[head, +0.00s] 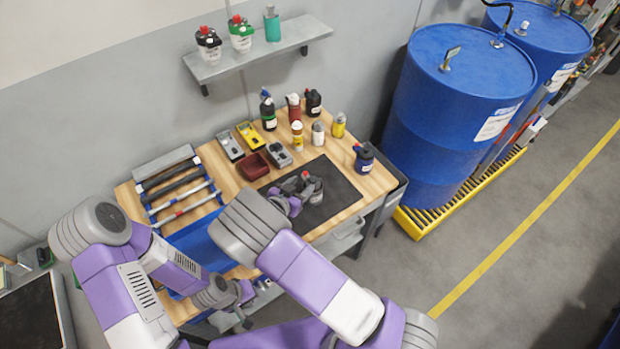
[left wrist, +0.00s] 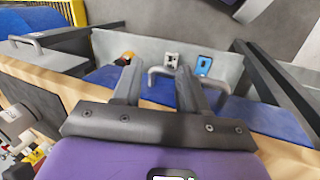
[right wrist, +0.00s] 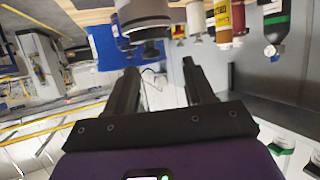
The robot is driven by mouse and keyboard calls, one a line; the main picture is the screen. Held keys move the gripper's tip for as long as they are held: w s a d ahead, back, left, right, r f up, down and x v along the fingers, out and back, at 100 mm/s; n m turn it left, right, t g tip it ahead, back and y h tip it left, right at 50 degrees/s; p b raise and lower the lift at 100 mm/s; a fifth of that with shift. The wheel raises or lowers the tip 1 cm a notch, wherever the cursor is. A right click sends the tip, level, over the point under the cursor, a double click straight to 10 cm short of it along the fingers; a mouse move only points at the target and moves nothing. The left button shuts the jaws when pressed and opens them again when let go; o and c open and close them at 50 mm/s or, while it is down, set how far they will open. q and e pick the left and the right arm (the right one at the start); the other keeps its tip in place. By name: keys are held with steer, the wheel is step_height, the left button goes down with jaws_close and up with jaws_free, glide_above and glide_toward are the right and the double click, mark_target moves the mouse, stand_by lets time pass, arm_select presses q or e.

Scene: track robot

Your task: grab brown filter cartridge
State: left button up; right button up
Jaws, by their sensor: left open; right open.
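A small orange-brown cylinder with a dark end (left wrist: 125,59) shows in the left wrist view, just beyond the left finger and partly hidden by it; it may be the brown filter cartridge. It lies in an open grey, blue-lined drawer (left wrist: 225,65). My left gripper (left wrist: 155,80) is open, with a grey bar handle at its fingertips; I cannot tell whether they touch. In the head view my left gripper (head: 245,297) is low at the table's front edge. My right gripper (head: 296,192) is open above the black mat (head: 340,190), close to a pale jar (right wrist: 145,12).
A white device (left wrist: 171,61) and a blue device (left wrist: 203,66) are also in the drawer. Several bottles, a red-brown bin (head: 253,167) and meters stand at the back of the wooden table (head: 377,181). Blue drums (head: 440,120) stand to the right.

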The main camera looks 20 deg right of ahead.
mark_target(313, 180)
steer(key=x, duration=0.4)
steer(key=d+x, duration=0.1)
steer(key=x, duration=0.1)
steer(key=shift+s+d+f, duration=0.1)
steer(key=shift+s+d, duration=0.05)
steer(key=shift+s, duration=0.05)
jaws_close()
